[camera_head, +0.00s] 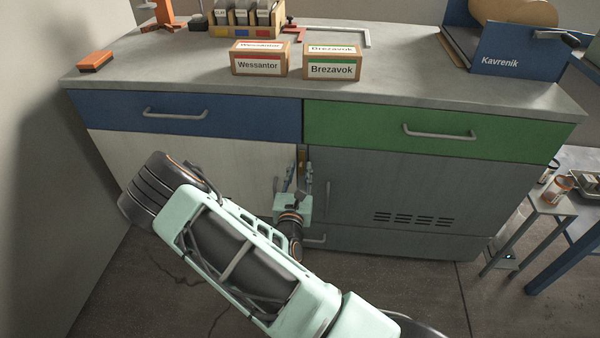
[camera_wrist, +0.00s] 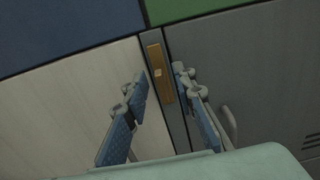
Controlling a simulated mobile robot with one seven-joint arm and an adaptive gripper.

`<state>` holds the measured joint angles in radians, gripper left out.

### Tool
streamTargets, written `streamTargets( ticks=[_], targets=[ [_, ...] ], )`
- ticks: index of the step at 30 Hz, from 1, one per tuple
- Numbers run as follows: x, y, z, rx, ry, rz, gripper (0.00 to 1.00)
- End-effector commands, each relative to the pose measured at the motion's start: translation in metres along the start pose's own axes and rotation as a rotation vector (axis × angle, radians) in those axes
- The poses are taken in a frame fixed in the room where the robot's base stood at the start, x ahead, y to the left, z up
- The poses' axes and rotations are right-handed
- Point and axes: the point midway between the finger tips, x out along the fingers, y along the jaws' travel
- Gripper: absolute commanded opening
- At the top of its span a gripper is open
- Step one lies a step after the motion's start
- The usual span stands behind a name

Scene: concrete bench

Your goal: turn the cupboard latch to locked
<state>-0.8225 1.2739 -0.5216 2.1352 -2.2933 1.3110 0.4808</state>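The cupboard latch shows in the wrist view as an upright brass-coloured plate (camera_wrist: 157,85) with a small pale square piece on it. It sits on the narrow grey post between the pale left door (camera_wrist: 70,100) and the grey right door (camera_wrist: 250,80). In the head view the latch plate (camera_head: 302,154) shows just under the drawers, partly hidden by my gripper. My gripper (camera_wrist: 160,82) is open, with one finger to each side of the plate in the wrist view and nothing between the fingers. In the head view my gripper (camera_head: 298,178) is in front of the post. I cannot tell whether it touches.
A blue drawer (camera_head: 190,115) and a green drawer (camera_head: 430,132) lie above the doors. A vertical door handle (camera_head: 327,200) stands close to my gripper's right. Two labelled boxes, Wessantor (camera_head: 260,64) and Brezavok (camera_head: 332,69), stand on the bench top (camera_head: 400,85). A small table (camera_head: 555,205) is at right.

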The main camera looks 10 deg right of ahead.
Motion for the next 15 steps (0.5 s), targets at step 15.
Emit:
streamTargets(
  ticks=[15],
  targets=[
    [0.0001,-0.0001,0.0001,0.0,0.0,0.0,0.0]
  ],
)
